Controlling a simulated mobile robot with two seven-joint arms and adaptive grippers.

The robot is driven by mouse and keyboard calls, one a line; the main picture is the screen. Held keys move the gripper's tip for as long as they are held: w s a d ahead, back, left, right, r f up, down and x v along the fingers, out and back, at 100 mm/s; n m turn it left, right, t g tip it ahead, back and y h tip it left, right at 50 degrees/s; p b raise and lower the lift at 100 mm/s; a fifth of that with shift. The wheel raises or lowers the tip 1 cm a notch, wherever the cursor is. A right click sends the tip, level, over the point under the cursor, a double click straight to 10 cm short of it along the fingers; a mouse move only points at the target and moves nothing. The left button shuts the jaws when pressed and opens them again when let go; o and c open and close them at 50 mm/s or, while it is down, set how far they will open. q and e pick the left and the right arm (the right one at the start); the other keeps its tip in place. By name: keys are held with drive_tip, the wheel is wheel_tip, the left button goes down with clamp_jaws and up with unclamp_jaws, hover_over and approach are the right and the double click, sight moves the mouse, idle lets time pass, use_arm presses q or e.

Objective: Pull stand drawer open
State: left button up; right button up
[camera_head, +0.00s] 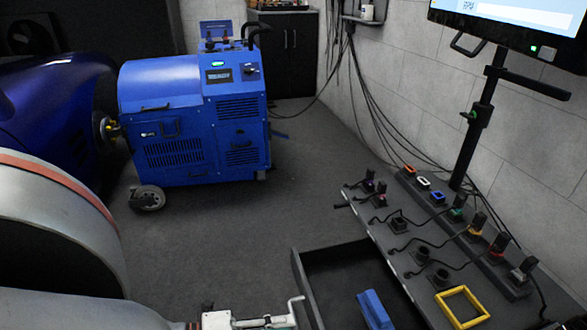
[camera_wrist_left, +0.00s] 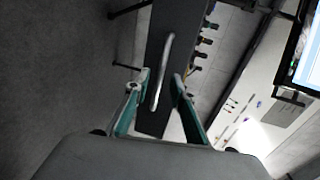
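The stand drawer (camera_head: 308,290) is pulled partway out from the left side of the grey stand, with its dark interior visible. Its light metal handle (camera_head: 295,308) is at the bottom of the head view. In the left wrist view the handle (camera_wrist_left: 161,72) runs between the two fingers of my left gripper (camera_wrist_left: 160,85). The fingers are apart, with gaps visible beside the bar, so they are around it rather than clamped on it. In the head view my left gripper (camera_head: 262,320) is partly cut off at the bottom edge. My right gripper is not in view.
A blue block (camera_head: 374,309) lies in the drawer. The stand top (camera_head: 405,262) carries several cabled connectors and a yellow frame (camera_head: 462,306). A monitor (camera_head: 515,20) is on a post. A blue wheeled dynamometer (camera_head: 190,115) stands beside a blue car (camera_head: 50,110). The floor between is clear.

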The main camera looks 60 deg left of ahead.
use_arm(q)
drive_tip(key=v, duration=0.8)
idle(0.4)
